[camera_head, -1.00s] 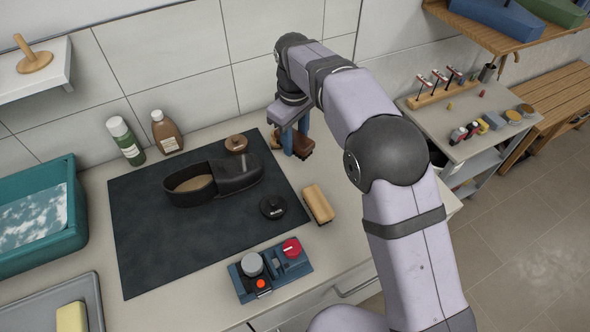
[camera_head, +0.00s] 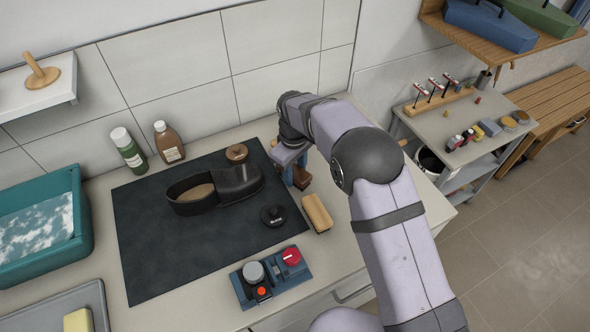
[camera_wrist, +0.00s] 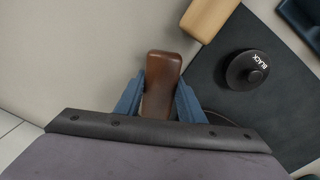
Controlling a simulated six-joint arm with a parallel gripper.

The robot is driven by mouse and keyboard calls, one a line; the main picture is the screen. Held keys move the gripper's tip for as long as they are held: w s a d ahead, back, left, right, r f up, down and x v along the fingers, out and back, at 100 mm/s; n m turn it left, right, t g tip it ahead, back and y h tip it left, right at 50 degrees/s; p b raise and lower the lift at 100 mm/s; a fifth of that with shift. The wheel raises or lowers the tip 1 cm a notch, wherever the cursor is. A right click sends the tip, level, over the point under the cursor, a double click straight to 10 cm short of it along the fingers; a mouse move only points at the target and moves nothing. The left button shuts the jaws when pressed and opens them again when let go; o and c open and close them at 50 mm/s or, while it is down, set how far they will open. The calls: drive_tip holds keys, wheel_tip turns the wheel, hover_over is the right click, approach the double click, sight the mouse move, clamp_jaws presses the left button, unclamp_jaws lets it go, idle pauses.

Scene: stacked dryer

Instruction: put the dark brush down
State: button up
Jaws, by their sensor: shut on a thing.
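The dark brush (camera_wrist: 162,82) has a dark brown wooden back and sits between the two blue fingers of my gripper (camera_wrist: 160,104) in the wrist view. In the head view my gripper (camera_head: 295,178) is low over the pale counter, right of the dark mat, and partly hides the brush (camera_head: 303,181). I cannot tell whether the brush touches the counter. A light wooden brush (camera_head: 317,212) lies nearer the front, apart from the dark one; it also shows at the top of the wrist view (camera_wrist: 208,14).
A blue control box (camera_head: 271,278) stands in front. Bare counter (camera_wrist: 80,60) lies left of the brush in the wrist view.

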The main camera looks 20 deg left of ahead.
sight(295, 172)
drive_tip(key=shift+f, duration=0.1)
drive_tip(key=shift+f+b, duration=0.3)
drive_tip(key=shift+f, duration=0.1)
drive_tip(key=o, duration=0.9)
drive_tip(key=shift+o, duration=0.2)
drive_tip(key=shift+r, duration=0.1)
drive_tip(key=shift+r, duration=0.6)
wheel_tip(295, 172, up, 12)
drive_tip(key=b, duration=0.2)
drive_tip(key=shift+s+f, duration=0.25)
drive_tip(key=shift+s, duration=0.1)
